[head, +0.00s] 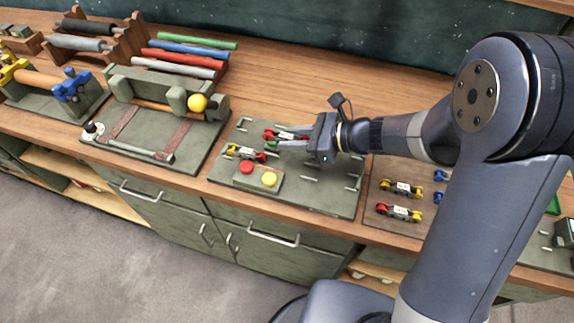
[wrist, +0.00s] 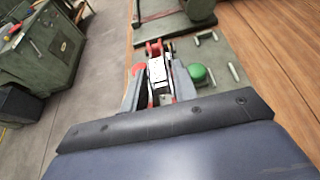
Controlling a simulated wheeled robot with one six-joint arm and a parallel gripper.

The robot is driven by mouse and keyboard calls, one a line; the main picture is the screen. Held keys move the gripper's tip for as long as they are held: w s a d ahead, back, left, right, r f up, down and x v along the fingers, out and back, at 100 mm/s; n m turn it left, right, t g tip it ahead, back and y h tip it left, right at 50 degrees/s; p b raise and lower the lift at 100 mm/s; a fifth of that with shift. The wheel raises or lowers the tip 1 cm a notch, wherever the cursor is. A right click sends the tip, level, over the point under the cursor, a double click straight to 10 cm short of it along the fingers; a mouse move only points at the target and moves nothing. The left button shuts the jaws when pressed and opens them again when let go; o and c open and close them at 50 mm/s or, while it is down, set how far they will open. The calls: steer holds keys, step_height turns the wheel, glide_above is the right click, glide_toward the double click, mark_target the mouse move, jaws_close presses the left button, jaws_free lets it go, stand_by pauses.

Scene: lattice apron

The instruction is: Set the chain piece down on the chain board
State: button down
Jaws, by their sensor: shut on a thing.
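The chain board (head: 325,196) is a grey-green plate with metal pegs, lying on the wooden bench in the middle of the head view. My gripper (head: 284,143) is over its back part, shut on a chain piece (head: 269,134) with red ends and a pale middle plate. In the wrist view the chain piece (wrist: 157,70) lies between the two fingers of my gripper (wrist: 158,88), its red end pointing away. I cannot tell whether it touches the board or hangs just above it. A yellow-ended chain piece (head: 246,152) sits on the board, left of my gripper.
Another board with loose chain pieces (head: 400,211) lies to the right. A roller fixture (head: 165,130) stands left.

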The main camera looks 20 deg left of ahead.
glide_above(292, 169)
steer(key=f, duration=0.6)
steer(key=shift+w+p, duration=0.2)
steer(key=shift+p, duration=0.1)
steer(key=shift+s+d+f, duration=0.1)
steer(key=shift+f, duration=1.85)
steer(key=c, duration=1.5)
jaws_free()
steer(key=shift+c, duration=0.2)
steer(key=o, duration=0.4)
steer(key=shift+r, duration=0.15)
